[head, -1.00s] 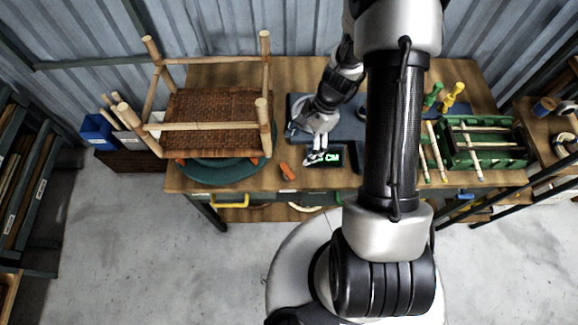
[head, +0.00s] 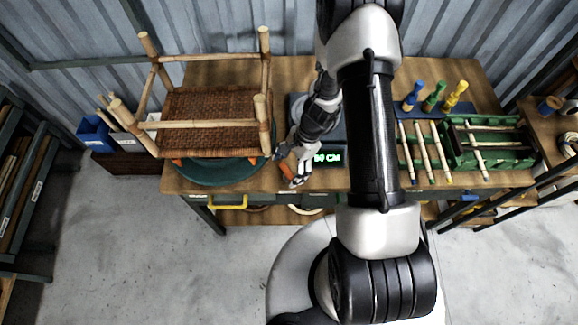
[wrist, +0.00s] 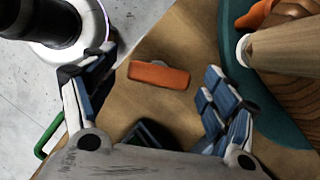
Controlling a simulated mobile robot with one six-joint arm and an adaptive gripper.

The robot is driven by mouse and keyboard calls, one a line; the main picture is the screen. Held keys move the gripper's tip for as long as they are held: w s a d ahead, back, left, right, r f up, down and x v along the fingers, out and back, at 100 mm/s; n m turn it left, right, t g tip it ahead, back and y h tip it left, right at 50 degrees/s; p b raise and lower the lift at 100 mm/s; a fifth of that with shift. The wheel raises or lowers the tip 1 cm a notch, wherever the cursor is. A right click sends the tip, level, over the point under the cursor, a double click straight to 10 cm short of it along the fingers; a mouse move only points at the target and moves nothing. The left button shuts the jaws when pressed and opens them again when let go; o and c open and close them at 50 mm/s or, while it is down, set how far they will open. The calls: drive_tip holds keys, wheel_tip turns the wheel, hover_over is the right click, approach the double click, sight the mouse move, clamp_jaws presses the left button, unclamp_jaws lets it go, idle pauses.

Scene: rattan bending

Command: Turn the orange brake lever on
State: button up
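The orange brake lever (wrist: 159,75) lies on the wooden tabletop beside the green turntable (wrist: 292,122). In the wrist view it sits between and beyond the spread fingers of my gripper (wrist: 150,100), with bare wood on both sides of it. My gripper is open and empty. In the head view my gripper (head: 288,165) is low over the bench front, right at the lever (head: 287,170), and partly covers it. I cannot tell whether a finger touches it. An upturned chair frame with a woven seat (head: 215,108) rests on the turntable.
A chair leg (wrist: 275,45) juts close to the right finger in the wrist view. Several rods (head: 424,150), a green rack (head: 490,158) and coloured pegs (head: 433,96) stand at the right.

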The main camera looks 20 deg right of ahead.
drive_tip(key=c, duration=1)
drive_tip(key=shift+m+b, duration=0.3)
drive_tip(key=shift+b, duration=0.1)
drive_tip(key=m+t+b, duration=0.1)
drive_tip(key=m+b, duration=0.1)
drive_tip(key=b, duration=0.1)
drive_tip(key=shift+f, duration=0.2)
drive_tip(key=m+t+b, duration=0.1)
drive_tip(key=m+b, duration=0.2)
drive_tip(key=b, duration=0.1)
drive_tip(key=shift+s+r, duration=0.15)
drive_tip(key=shift+m, duration=0.3)
drive_tip(key=o, duration=1.1)
drive_tip(key=shift+c, duration=0.2)
drive_tip(key=shift+r, duration=0.1)
